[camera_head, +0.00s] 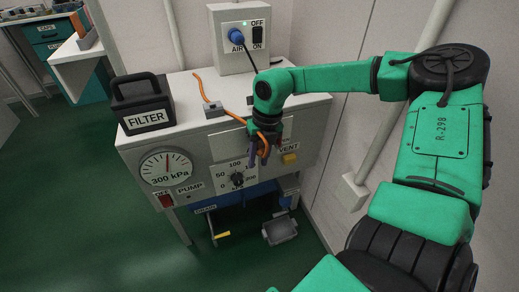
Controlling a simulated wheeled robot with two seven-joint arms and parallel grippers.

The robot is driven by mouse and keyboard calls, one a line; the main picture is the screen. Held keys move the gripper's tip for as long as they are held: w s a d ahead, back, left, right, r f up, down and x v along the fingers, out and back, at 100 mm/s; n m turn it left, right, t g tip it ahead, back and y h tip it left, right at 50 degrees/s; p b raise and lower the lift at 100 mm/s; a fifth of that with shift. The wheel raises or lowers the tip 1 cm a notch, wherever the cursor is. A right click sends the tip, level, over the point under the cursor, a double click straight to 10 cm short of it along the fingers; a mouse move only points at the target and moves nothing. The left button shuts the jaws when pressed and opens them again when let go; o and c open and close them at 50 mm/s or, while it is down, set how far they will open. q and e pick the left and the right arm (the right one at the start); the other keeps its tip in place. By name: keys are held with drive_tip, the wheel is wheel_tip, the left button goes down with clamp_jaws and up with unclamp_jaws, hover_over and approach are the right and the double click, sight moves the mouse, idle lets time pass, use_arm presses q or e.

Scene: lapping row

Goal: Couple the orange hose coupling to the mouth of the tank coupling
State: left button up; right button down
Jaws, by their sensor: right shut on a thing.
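My right gripper (262,152) is in front of the white bench's front face, pointing down, near the VENT label. It is shut on the end of the orange hose (236,117), where the orange coupling is too small and covered to make out. The hose runs back over the bench top through a small grey clip (212,109). A blue tank (245,196) shows under the bench, below the gripper and apart from it. I cannot make out the tank coupling or its mouth. My left gripper is not in view.
The white bench (187,92) carries a black FILTER box (143,103) and an AIR switch box (238,40). Its front has a gauge (168,167), a dial (237,179) and a yellow button (289,159). A grey tray-like thing (279,229) lies low underneath. Open green floor is left.

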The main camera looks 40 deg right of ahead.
drive_tip(key=shift+w, duration=0.1)
drive_tip(key=c, duration=0.5)
unclamp_jaws()
drive_tip(key=r+p, duration=0.1)
drive_tip(key=r, duration=0.3)
drive_tip(key=d+r+p, duration=0.1)
drive_tip(key=r, duration=0.4)
drive_tip(key=d+r+p, duration=0.1)
drive_tip(key=r, duration=0.4)
drive_tip(key=shift+s+r+p, duration=0.2)
drive_tip(key=shift+s+p, duration=0.2)
